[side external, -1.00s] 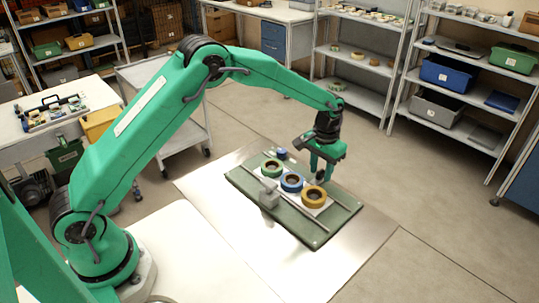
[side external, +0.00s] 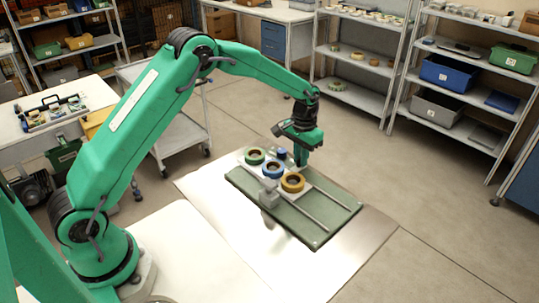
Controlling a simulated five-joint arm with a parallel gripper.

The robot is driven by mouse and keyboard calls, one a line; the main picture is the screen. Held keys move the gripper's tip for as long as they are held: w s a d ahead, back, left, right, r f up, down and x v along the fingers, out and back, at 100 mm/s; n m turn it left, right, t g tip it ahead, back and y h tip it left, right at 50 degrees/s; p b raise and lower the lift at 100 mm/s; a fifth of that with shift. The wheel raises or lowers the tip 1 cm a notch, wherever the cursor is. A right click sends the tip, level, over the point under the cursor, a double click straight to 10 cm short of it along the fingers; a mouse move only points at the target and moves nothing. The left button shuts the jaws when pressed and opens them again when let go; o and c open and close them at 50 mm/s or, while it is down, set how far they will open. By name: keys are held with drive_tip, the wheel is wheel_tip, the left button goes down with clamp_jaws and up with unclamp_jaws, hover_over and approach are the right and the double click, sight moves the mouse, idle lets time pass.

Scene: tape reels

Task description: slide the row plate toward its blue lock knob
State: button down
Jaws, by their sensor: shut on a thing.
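The row plate (side external: 308,186) is a pale strip carrying a green reel (side external: 255,156), a blue reel (side external: 272,170) and a yellow reel (side external: 292,182). It lies between rails on a dark green board (side external: 315,236), toward the board's upper-left end. The blue lock knob (side external: 282,154) stands at the far side of the board, close to my gripper. My gripper (side external: 300,163) points down at the plate's far edge, behind the yellow reel, and is shut on the plate. The exact grip point is too small to see clearly.
A small grey block (side external: 268,195) stands at the board's near side, beside the plate. The board rests on a shiny metal sheet (side external: 345,268) with free room around it. The rails (side external: 315,212) to the right of the plate are bare.

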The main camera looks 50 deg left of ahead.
drive_tip(key=shift+a, duration=0.55)
drive_tip(key=c, duration=1.4)
unclamp_jaws()
drive_tip(key=shift+d+r, duration=0.1)
drive_tip(key=shift+r, duration=0.1)
wheel_tip(320, 180, up, 8)
drive_tip(key=shift+f, duration=0.25)
drive_tip(key=shift+r, duration=0.1)
